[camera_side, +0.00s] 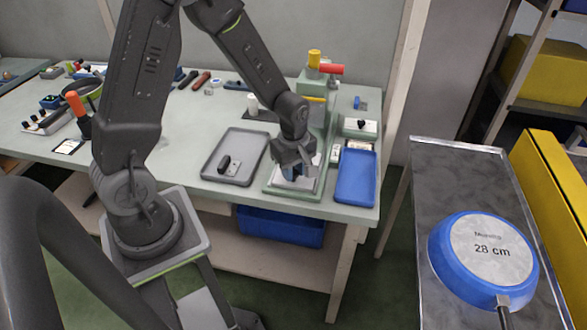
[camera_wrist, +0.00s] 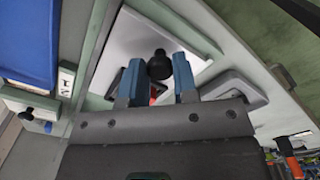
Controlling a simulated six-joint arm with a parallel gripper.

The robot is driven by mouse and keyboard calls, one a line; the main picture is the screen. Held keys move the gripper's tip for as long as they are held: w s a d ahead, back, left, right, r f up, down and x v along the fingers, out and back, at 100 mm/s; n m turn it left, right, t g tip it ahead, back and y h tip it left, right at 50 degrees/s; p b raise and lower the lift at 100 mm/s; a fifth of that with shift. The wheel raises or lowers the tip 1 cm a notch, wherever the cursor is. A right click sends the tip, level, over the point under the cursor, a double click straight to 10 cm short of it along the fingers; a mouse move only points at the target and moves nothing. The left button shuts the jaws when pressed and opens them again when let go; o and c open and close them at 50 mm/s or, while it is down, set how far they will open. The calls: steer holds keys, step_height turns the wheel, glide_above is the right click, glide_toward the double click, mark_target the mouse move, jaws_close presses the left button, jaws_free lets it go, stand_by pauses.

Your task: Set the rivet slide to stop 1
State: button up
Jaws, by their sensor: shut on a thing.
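My gripper (camera_side: 297,174) is low over the green press base (camera_side: 275,188) on the bench. In the wrist view its blue fingers (camera_wrist: 158,80) stand either side of a black knob (camera_wrist: 159,64), shut on it. A pale plate (camera_wrist: 135,38) lies under the knob; I take these as the rivet slide. In the side view the gripper hides the knob and most of the plate. A small white marked label (camera_side: 335,153) is right of the gripper and also shows in the wrist view (camera_wrist: 66,79). I cannot read which stop the slide is at.
A grey tray (camera_side: 213,172) holding a small dark part is left of the gripper. A blue tray (camera_side: 357,177) is right. A white box with a black knob (camera_side: 361,124) stands behind the blue tray.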

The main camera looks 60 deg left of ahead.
jaws_close()
steer(key=w+a, duration=0.6)
steer(key=shift+w+a, duration=0.2)
steer(key=shift+w, duration=0.05)
steer(key=o, duration=0.7)
jaws_free()
steer(key=shift+c, duration=0.2)
step_height(320, 180, up, 8)
steer(key=shift+f, duration=0.2)
